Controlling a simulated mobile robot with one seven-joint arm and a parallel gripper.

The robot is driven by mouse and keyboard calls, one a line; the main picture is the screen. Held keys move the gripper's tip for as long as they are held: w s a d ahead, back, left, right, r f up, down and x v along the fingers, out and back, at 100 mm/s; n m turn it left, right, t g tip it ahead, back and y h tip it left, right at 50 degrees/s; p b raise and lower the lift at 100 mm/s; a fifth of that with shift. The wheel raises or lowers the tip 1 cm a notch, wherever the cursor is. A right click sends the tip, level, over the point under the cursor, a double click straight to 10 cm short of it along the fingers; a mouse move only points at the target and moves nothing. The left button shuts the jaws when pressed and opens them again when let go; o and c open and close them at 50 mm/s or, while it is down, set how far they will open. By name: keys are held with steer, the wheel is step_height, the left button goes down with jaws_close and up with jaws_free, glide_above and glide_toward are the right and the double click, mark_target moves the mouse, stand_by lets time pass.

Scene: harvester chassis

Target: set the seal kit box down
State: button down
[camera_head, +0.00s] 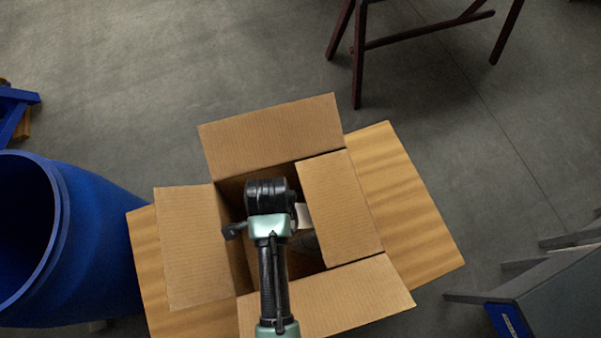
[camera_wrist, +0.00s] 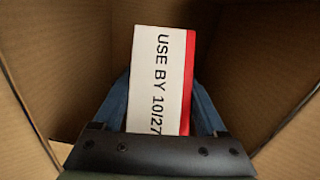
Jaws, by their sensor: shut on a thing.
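The seal kit box (camera_wrist: 160,75) is a white box with a red edge and the printed words "USE BY 10/27". In the wrist view it sits between the two blue fingers of my gripper (camera_wrist: 162,100), which is shut on it. The gripper and the box are inside an open cardboard carton (camera_wrist: 255,60), with carton walls on both sides. In the head view, my arm reaches down into the carton (camera_head: 340,205), and a small white part of the seal kit box (camera_head: 301,215) shows beside the wrist. The box's underside is hidden, so I cannot tell whether it touches the carton floor.
The carton stands on a wooden table (camera_head: 415,215) with its flaps folded outward. A blue barrel (camera_head: 95,250) is at the left. A dark red trestle (camera_head: 358,55) stands behind. Grey floor lies around.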

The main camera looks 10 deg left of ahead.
steer(key=shift+a+m, duration=0.1)
steer(key=shift+m, duration=0.3)
step_height(320, 180, down, 5)
steer(key=shift+s+a, duration=0.1)
steer(key=shift+s, duration=0.05)
steer(key=shift+f, duration=2.35)
steer(key=shift+f, duration=0.15)
jaws_free()
step_height(320, 180, up, 12)
steer(key=shift+r+p, duration=0.2)
steer(key=shift+p, duration=0.1)
